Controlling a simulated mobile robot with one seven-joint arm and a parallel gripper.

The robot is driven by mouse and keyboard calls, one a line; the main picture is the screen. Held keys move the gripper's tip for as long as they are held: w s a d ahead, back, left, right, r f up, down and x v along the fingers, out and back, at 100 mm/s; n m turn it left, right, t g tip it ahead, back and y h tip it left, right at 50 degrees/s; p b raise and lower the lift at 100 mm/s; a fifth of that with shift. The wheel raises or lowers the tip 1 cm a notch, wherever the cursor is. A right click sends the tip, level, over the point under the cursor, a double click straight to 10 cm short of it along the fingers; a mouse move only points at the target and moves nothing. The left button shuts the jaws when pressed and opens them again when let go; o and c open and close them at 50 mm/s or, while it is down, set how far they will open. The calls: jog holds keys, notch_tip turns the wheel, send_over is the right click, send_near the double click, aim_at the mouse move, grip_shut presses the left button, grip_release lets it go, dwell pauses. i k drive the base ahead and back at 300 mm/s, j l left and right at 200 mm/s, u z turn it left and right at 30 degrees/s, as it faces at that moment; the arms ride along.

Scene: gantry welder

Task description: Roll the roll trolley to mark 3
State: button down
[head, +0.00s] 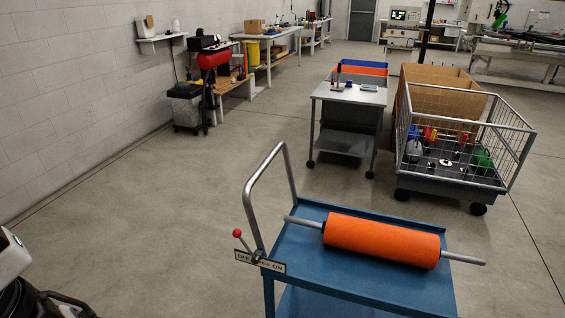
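The roll trolley (308,258) is blue and stands close in front of me at the bottom centre of the head view. An orange roll (381,241) with a grey shaft lies across its top. A grey tube push handle (250,195) rises at its left end. Below the handle, a lever with a red knob (237,233) leans left, towards the OFF side of an OFF/ON plate (259,262). The trolley's wheels are out of frame. I see no number mark on the floor. White and black parts, likely of my arm, show at the lower left; no gripper fingers are visible.
A grey wheeled table (349,94) and a wire cage cart (455,185) with assorted items stand beyond the trolley. A cardboard box (443,93) is behind the cart. Benches (268,48) and a red-and-black machine (212,60) line the left wall. The floor left of the trolley is clear.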

aim_at(323, 281)
jog(key=j+z, duration=0.3)
jog(key=j, duration=0.6)
jog(key=j+z, duration=0.3)
jog(key=j, duration=0.55)
jog(key=j+z, duration=0.35)
jog(key=j, duration=0.55)
jog(key=i+j+z, duration=0.15)
jog(key=i+j, duration=0.25)
jog(key=i, duration=0.1)
